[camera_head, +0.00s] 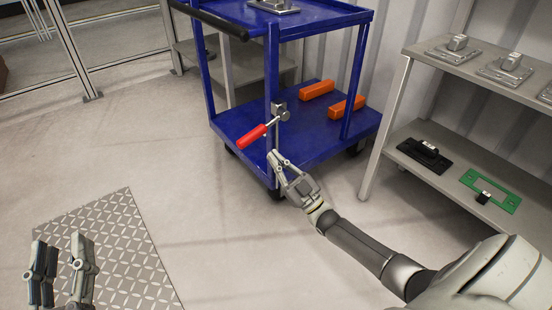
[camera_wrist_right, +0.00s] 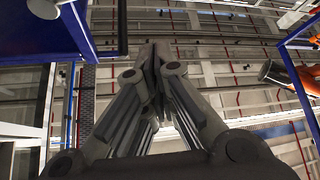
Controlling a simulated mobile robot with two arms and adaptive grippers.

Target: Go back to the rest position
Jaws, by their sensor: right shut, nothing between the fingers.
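My right gripper (camera_head: 275,156) is shut and empty in front of the blue cart's near post, just below a red-handled metal clamp (camera_head: 252,137). In the picture its tips are close to the clamp; I cannot tell whether they touch. In the right wrist view the fingers of my right gripper (camera_wrist_right: 155,55) meet with nothing between them. My left gripper (camera_head: 61,240) is at the lower left, pointing up with its fingers apart and empty, over the floor near a metal tread plate.
The blue cart (camera_head: 225,124) carries two orange blocks (camera_head: 317,90) on its lower shelf. A grey shelf (camera_head: 425,60) at the right holds metal clamps, a black plate (camera_head: 424,155) and a green plate (camera_head: 490,191). The tread plate (camera_head: 125,245) lies on otherwise open floor at the left.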

